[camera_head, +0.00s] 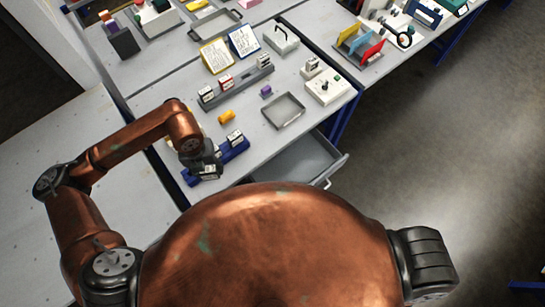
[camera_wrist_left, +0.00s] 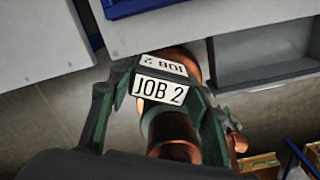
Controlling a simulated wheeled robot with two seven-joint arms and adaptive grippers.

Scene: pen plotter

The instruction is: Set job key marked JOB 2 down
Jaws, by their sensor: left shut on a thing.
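My left gripper (camera_head: 207,168) is over the near left part of the workbench, beside a long blue rack (camera_head: 232,153). In the left wrist view its dark green fingers (camera_wrist_left: 160,88) are shut on the job key (camera_wrist_left: 160,91), a block with white labels reading JOB 2 on its front and top. The key is above the bench's front edge in that view, and its underside is hidden. Other white-labelled blocks (camera_head: 235,137) stand on the blue rack. The blue rack's edge also shows at the top of the left wrist view (camera_wrist_left: 135,7). My right gripper is not in view.
A grey rack (camera_head: 238,85) with labelled blocks stands farther back. An orange cylinder (camera_head: 227,116), purple block (camera_head: 266,91), grey tray (camera_head: 284,110) and white dial box (camera_head: 325,87) lie around it. A drawer (camera_head: 298,162) stands open at the front.

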